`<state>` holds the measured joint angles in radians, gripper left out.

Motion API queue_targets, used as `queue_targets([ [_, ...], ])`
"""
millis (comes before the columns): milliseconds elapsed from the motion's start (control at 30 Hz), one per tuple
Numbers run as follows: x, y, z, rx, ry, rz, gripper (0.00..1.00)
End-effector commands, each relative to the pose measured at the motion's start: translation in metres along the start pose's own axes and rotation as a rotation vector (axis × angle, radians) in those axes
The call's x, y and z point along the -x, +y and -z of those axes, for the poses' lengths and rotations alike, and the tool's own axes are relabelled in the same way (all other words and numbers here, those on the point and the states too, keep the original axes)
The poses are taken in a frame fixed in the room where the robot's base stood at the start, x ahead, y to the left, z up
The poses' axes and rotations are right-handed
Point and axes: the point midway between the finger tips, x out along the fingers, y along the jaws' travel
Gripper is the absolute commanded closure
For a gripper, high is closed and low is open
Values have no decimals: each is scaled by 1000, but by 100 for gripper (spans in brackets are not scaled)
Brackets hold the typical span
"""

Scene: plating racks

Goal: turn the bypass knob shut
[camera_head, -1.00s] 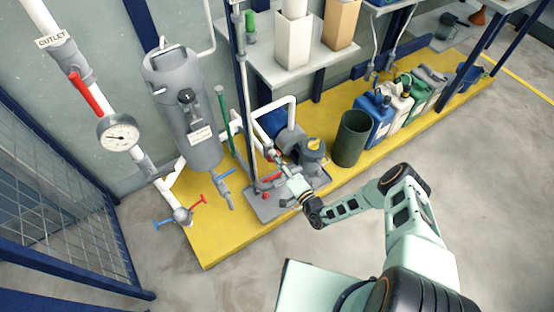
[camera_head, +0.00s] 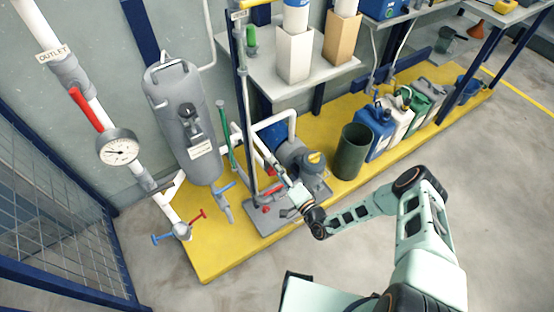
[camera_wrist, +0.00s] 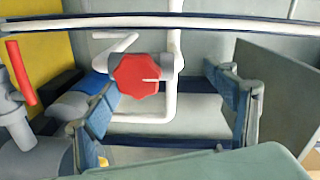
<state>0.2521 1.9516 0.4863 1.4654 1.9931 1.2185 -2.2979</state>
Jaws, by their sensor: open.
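In the head view my gripper (camera_head: 284,179) is among the white pipes beside the pump; the knob is mostly hidden there.
The pump (camera_head: 298,158) stands on a grey base plate (camera_head: 255,225) with a red handle. A thin upright post (camera_head: 247,130) and the shelf (camera_head: 262,75) are close to the arm. A red lever (camera_wrist: 20,72) is at left in the wrist view. The floor at front is clear.

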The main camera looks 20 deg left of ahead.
Motion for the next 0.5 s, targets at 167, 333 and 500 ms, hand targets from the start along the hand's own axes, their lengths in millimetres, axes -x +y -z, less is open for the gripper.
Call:
queue_targets([
  [167, -3, -49, 16, 4, 14, 47, 28],
  [333, -3, -66, 21, 8, 15, 46, 34],
  [500, -3, -71, 22, 9, 14, 46, 34],
])
